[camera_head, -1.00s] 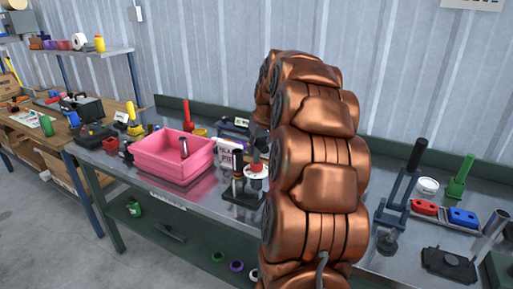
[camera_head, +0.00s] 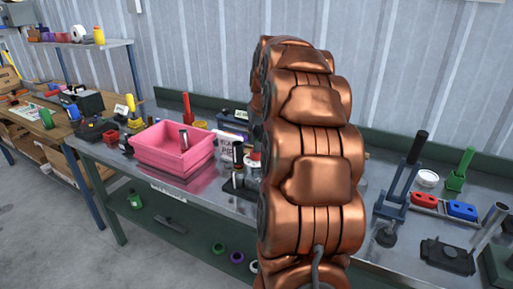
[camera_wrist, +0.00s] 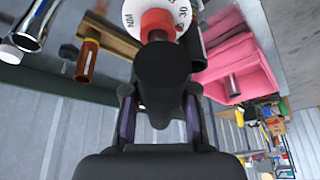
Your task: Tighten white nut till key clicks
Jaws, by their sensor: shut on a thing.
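My gripper (camera_wrist: 160,115) is shut on the black handle (camera_wrist: 162,70) of a tool in the wrist view. Beyond the handle are a red collar (camera_wrist: 157,24) and a white dial (camera_wrist: 138,15) marked NM and 30, cut by the top edge. In the head view my copper arm hides the gripper. A bit of the white and red dial (camera_head: 254,160) shows beside the arm, near a dark upright cylinder (camera_head: 238,151) on a black base (camera_head: 234,184). I cannot make out the white nut or whether the tool touches it.
A pink bin (camera_head: 155,161) holding a metal cylinder (camera_head: 184,140) stands left of the arm. On the right are a blue-grey stand (camera_head: 390,208), a white round item (camera_head: 428,178) and a red block (camera_head: 424,200). Coloured rings (camera_head: 237,257) lie on the lower shelf.

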